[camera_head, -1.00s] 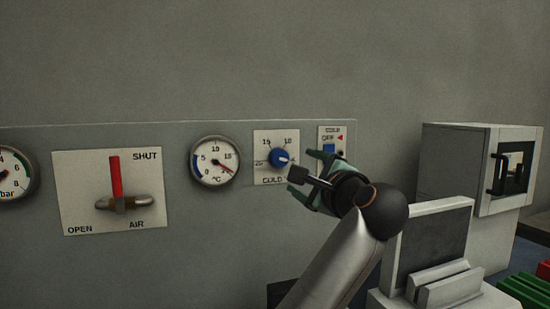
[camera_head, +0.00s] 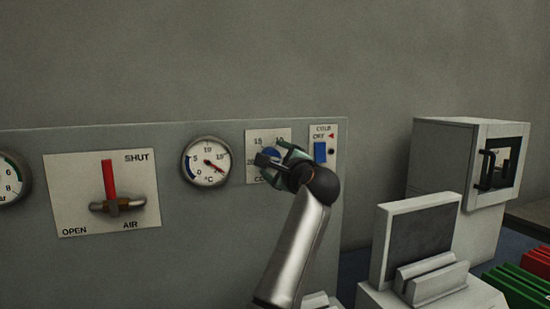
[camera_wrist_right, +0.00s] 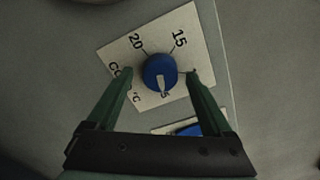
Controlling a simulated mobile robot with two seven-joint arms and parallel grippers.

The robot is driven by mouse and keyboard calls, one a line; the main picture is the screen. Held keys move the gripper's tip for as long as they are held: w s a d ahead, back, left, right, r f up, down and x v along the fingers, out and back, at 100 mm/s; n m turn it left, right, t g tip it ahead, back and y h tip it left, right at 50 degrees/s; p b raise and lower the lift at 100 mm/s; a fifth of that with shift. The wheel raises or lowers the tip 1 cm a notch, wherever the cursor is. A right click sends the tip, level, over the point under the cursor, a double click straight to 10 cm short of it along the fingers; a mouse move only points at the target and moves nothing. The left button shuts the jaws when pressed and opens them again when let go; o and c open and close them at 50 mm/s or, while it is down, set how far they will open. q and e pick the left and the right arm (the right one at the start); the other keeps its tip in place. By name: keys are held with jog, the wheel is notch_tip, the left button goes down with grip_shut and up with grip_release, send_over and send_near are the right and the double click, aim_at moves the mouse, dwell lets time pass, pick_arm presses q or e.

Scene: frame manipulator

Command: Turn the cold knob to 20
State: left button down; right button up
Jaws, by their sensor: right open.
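The blue cold knob (camera_head: 270,155) sits on a white dial plate (camera_head: 252,141), partly covered by my right gripper (camera_head: 276,163). The right wrist view shows the knob (camera_wrist_right: 160,71) between the two green fingers of the right gripper (camera_wrist_right: 161,76). The fingers are open, one on each side, with a visible gap to the knob. The knob's white pointer faces the 5 mark; the 20 (camera_wrist_right: 136,42) and 15 (camera_wrist_right: 180,39) marks are clear of it. The 10 mark is mostly hidden by a finger. My left gripper is not in view.
A °C gauge (camera_head: 206,161) is left of the dial. A blue switch (camera_head: 320,152) under an OFF label is close on its right. An air lever plate (camera_head: 75,190) is farther left. A white cabinet (camera_head: 440,160) and a grey-faced screen (camera_head: 420,238) stand to the right.

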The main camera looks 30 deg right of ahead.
grip_shut()
dwell(0.8)
